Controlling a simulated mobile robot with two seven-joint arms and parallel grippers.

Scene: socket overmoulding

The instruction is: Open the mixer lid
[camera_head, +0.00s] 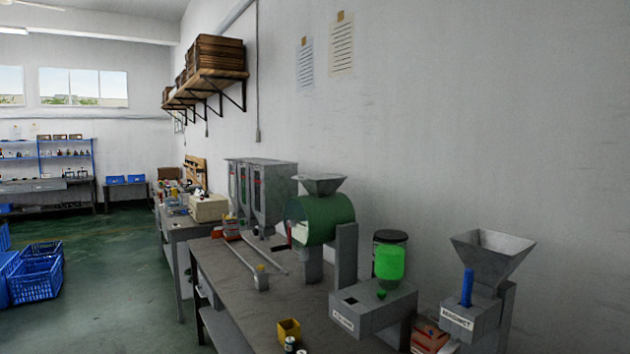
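The mixer (328,222) is a green drum on grey supports. It stands on the workbench (238,278) against the right wall. A grey funnel (320,183) sits on top of the drum. The drum's round left end is pale, with a small red part (289,236) near its edge. I cannot tell which part is the lid, or whether it is open or shut. Neither of my grippers is in view.
Grey hoppers (264,192) stand behind the mixer. In front are a grey box with a bright green container (389,262) and a grey funnel machine (490,260). Blue crates (36,277) lie left; the green floor between is clear.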

